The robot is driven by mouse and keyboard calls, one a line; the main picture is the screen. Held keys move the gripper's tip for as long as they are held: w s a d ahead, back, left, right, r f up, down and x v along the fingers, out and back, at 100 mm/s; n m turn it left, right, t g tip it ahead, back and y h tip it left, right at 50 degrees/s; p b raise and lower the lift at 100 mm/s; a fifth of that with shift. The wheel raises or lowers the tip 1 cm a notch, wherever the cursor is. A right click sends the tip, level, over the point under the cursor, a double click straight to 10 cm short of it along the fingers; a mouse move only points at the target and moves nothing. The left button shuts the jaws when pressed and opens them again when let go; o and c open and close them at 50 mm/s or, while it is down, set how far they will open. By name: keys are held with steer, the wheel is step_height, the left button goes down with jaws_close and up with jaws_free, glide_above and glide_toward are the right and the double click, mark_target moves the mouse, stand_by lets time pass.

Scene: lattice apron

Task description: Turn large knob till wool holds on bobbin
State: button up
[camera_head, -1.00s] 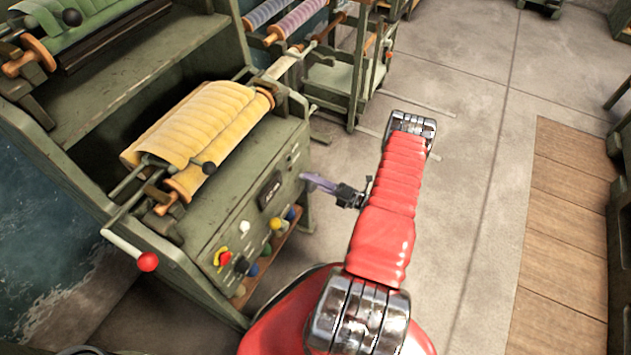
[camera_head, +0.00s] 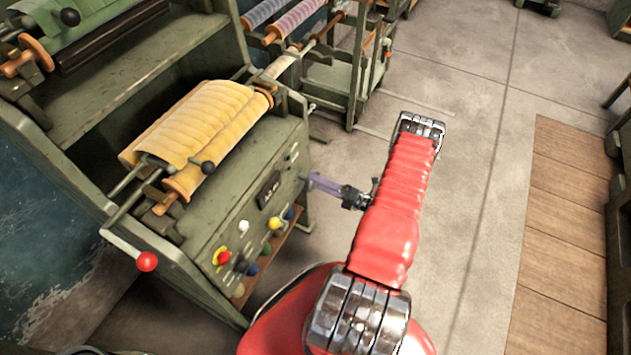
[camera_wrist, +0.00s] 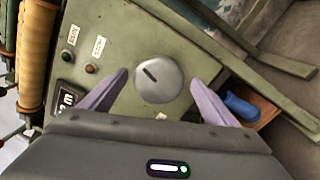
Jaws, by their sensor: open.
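The large knob (camera_wrist: 159,79) is a round grey dial with a dark slanted mark, set on the green machine panel. In the wrist view it lies between the two purple fingers of my gripper (camera_wrist: 158,77). The fingers are open, with a gap on each side of the knob; I cannot tell how far their tips are from the panel. In the head view my gripper (camera_head: 322,184) is at the panel's right end and the knob is not clearly visible. Yellow wool (camera_head: 195,122) lies in ridged folds over the bobbin (camera_head: 190,180), whose wooden end shows.
The panel also has a dark display (camera_head: 269,189), a red and yellow button (camera_head: 222,257) and several coloured small knobs. A crank with a red ball (camera_head: 147,262) sticks out at left. A blue object (camera_wrist: 242,108) is right of the fingers. Open floor (camera_head: 470,120) lies right of my arm.

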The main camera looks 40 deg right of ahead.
steer(key=v, duration=1.1)
steer(key=shift+s, duration=0.25)
stand_by(0.3)
steer(key=s+a+n+g+y, duration=0.4)
steer(key=a+n+g, duration=0.1)
steer(key=a+n, duration=0.35)
steer(key=w+a+r+n+g+h, duration=0.1)
steer(key=a+r+n+g+h, duration=0.4)
steer(key=r+n, duration=0.95)
steer(key=a+r+n+g+h, duration=0.2)
steer(key=a+r+n+g, duration=0.5)
steer(key=r+n, duration=0.7)
steer(key=a+r+n+t+h, duration=0.3)
steer(key=a+r+n+t, duration=0.2)
steer(key=a+r, duration=1.1)
step_height(320, 180, up, 4)
steer(key=n, duration=0.3)
steer(key=shift+s+n+t, duration=0.25)
steer(key=shift+n+t, duration=0.05)
